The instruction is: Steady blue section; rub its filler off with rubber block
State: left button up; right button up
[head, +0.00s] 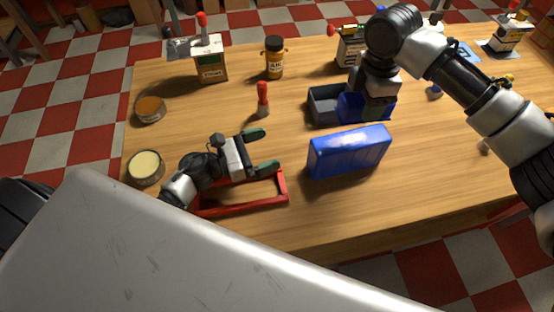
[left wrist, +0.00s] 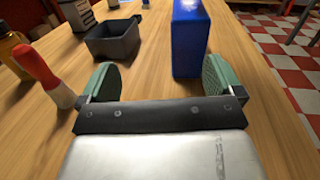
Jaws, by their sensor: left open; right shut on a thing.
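The blue section (head: 345,155) stands on the wooden table right of centre. It also shows in the left wrist view (left wrist: 188,45), beyond and between my left fingertips, with a pale patch near its top; I cannot tell whether that is filler or shine. My left gripper (head: 268,151) is open and empty, its green-padded fingers pointing at the blue section and apart from it. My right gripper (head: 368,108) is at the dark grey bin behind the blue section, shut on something. What it holds is mostly hidden, so I cannot identify the rubber block.
The dark bin (head: 323,105) also shows in the left wrist view (left wrist: 113,42). A red frame (head: 285,188) lies under my left gripper. A red-handled tool (head: 262,98) stands behind it. Two round tins (head: 146,168) (head: 150,109) are at the left; a bottle (head: 274,58) is at the back.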

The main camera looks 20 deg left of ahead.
pick_arm(q)
jog(key=m+g+h, duration=0.1)
jog(key=g, duration=0.1)
send_near(324, 151)
jog(key=f, duration=0.2)
jog(key=w+a, duration=0.1)
jog(key=shift+a+f, duration=0.1)
jog(key=shift+f, duration=0.3)
jog(key=x, duration=1.1)
jog(key=shift+w+r, duration=0.1)
jog(key=shift+w, duration=0.1)
jog(key=shift+c, duration=0.4)
jog(key=c, duration=1)
